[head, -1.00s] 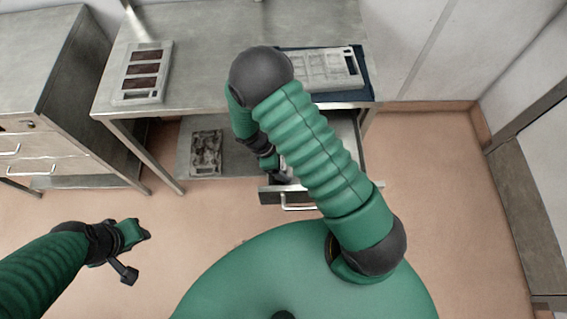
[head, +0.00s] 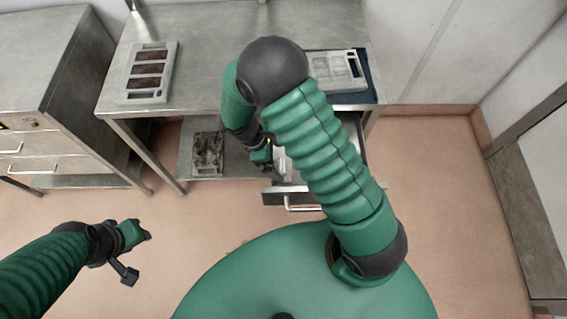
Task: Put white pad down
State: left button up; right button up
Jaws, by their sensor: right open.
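My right gripper (head: 264,162) is over the left side of an open drawer (head: 285,191) under the steel table. It is open, and its fingers are small and partly shaded. A pale patch shows in the drawer beside the gripper; I cannot tell whether it is the white pad or the drawer floor. My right arm hides part of the drawer. My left gripper (head: 139,256) is open and empty above the floor at the lower left.
On the steel table (head: 220,30) are a white tray with dark red blocks (head: 172,72) and a pale moulded tray (head: 358,71) on a dark blue mat (head: 374,87). A dark mould (head: 208,152) lies on the lower shelf. A steel cabinet (head: 50,70) stands left.

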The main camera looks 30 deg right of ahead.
jog(key=s+a+r+m+t+y, duration=0.1)
jog(key=s+r+m+t+y, duration=0.1)
jog(key=r+m, duration=0.4)
jog(key=s+a+r+m+t+y, duration=0.1)
jog(key=s+r+m+t+y, duration=0.1)
jog(key=r+m, duration=0.3)
notch_tip(320, 180, up, 3)
jog(key=shift+s+a+f+m+t, duration=0.1)
jog(key=shift+s+a+m+t, duration=0.15)
jog(key=shift+s+m+t, duration=0.35)
jog(key=shift+s, duration=0.25)
jog(key=shift+w, duration=0.15)
